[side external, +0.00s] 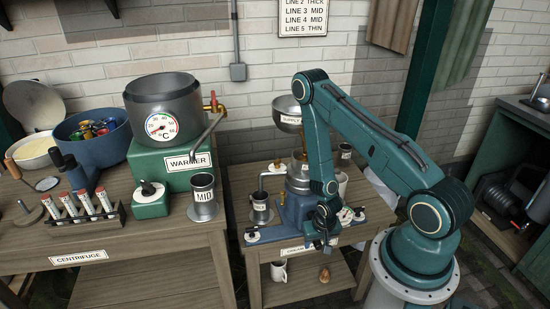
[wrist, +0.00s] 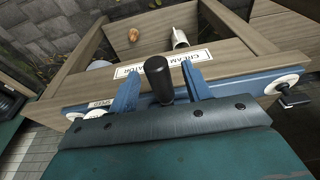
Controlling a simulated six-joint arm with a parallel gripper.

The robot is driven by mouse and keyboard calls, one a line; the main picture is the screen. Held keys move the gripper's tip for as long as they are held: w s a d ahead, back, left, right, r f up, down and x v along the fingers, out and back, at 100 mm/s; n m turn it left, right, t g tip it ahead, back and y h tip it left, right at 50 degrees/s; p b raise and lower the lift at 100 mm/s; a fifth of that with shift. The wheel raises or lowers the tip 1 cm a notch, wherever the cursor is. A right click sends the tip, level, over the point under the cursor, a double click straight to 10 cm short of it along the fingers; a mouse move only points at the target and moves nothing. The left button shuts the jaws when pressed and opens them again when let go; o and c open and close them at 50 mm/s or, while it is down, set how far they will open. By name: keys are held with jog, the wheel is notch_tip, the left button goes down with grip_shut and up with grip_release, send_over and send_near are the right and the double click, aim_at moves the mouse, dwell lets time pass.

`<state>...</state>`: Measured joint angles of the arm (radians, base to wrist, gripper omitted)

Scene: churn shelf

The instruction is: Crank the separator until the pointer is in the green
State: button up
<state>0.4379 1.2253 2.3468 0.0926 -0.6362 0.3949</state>
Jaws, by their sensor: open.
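The cream separator (side external: 298,183), a blue body with metal bowls and spouts, stands on the middle wooden bench. Its supply bowl (side external: 289,109) is on top. My gripper (side external: 325,238) is low at its front. In the wrist view my gripper (wrist: 158,72) is open, with a black crank knob (wrist: 157,80) between its two blue fingers; I cannot tell whether they touch it. The crank arm is hidden. A small label reading SPEED (wrist: 101,103) shows at the left of the wrist view, by white round parts mostly hidden by my gripper. The pointer and green zone cannot be made out.
A cup (side external: 260,207) stands under the left spout. A white mug (side external: 279,271) and a brown item (side external: 324,273) sit on the lower shelf. The left bench holds a green warmer (side external: 172,151), a MID cup (side external: 203,196) and a tube rack (side external: 85,217).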

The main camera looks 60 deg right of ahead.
jog(key=shift+v, duration=3.7)
jog(key=shift+w, duration=0.1)
jog(key=shift+w+r, duration=0.3)
jog(key=shift+r, duration=0.15)
jog(key=w+a+r+n+t, duration=0.1)
jog(key=w+a+r+n, duration=0.15)
jog(key=r, duration=0.85)
jog(key=w+a+r+n+t, duration=0.1)
jog(key=w+a+r+n, duration=0.15)
jog(key=r, duration=0.95)
jog(key=s+a+r+n+t+y, duration=0.1)
jog(key=s+a+r+n, duration=0.1)
jog(key=s+a+r, duration=0.2)
jog(key=s+a+r+n, duration=0.2)
jog(key=s+a+r, duration=0.2)
jog(key=s+r, duration=0.4)
notch_tip(320, 180, up, 5)
jog(key=shift+s+f+t+y, duration=0.1)
jog(key=shift+s+t+y, duration=0.05)
jog(key=shift+t+y, duration=0.25)
